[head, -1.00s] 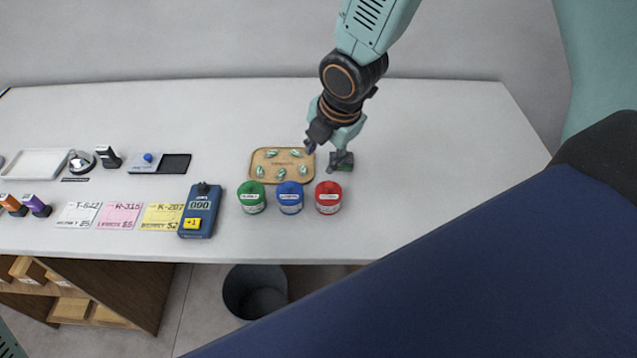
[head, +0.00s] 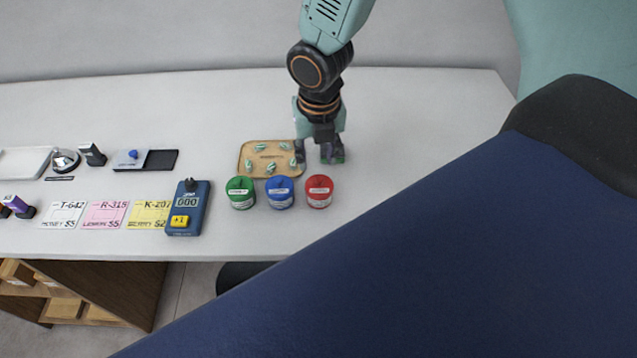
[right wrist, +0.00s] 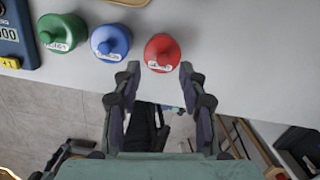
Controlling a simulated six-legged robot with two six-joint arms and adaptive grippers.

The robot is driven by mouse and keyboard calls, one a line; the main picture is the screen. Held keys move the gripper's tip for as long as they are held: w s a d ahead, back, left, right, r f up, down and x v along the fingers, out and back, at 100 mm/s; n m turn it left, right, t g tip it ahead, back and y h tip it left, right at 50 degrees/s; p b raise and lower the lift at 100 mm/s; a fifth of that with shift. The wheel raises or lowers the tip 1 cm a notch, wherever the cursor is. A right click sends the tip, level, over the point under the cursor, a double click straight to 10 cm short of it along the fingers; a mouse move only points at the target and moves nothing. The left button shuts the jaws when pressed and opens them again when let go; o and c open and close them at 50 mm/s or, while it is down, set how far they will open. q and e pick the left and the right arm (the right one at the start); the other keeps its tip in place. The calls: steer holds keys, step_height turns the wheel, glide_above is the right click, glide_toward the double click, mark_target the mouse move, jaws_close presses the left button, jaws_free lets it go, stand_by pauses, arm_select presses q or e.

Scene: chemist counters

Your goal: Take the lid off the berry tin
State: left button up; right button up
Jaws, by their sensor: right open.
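Three lidded tins stand in a row near the counter's front edge: a green tin (head: 241,193), a blue tin (head: 280,193) and a red tin (head: 319,191). Each has a knobbed lid on and a white label too small to read, so I cannot tell which is the berry tin. My right gripper (head: 317,155) is open and empty, just behind the red tin and beside the tray's right end. In the right wrist view, the red tin (right wrist: 162,52) lies just beyond the open fingertips (right wrist: 158,82), roughly centred between them. My left gripper is out of view.
A tan tray (head: 243,160) with several small wrapped pieces lies behind the tins. A blue counter device (head: 188,209) and price cards (head: 103,215) lie left of them. A dark bin (head: 235,277) stands below the front edge. The counter's right side is clear.

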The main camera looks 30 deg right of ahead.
mark_target(318, 178)
steer(key=f, duration=0.1)
steer(key=f+b, duration=0.1)
steer(key=f, duration=0.1)
steer(key=f+b, duration=0.1)
steer(key=shift+s+d+f, duration=0.15)
steer(key=shift+s+f, duration=0.15)
steer(key=shift+s, duration=0.1)
steer(key=shift+d+f+b, duration=0.1)
steer(key=shift+f+b, duration=0.2)
steer(key=shift+f, duration=0.15)
steer(key=shift+w+a, duration=0.2)
steer(key=shift+w, duration=0.1)
steer(key=shift+c, duration=0.3)
steer(key=shift+s+d, duration=0.15)
steer(key=shift+s, duration=0.1)
steer(key=c, duration=0.5)
steer(key=shift+w, duration=0.15)
jaws_close()
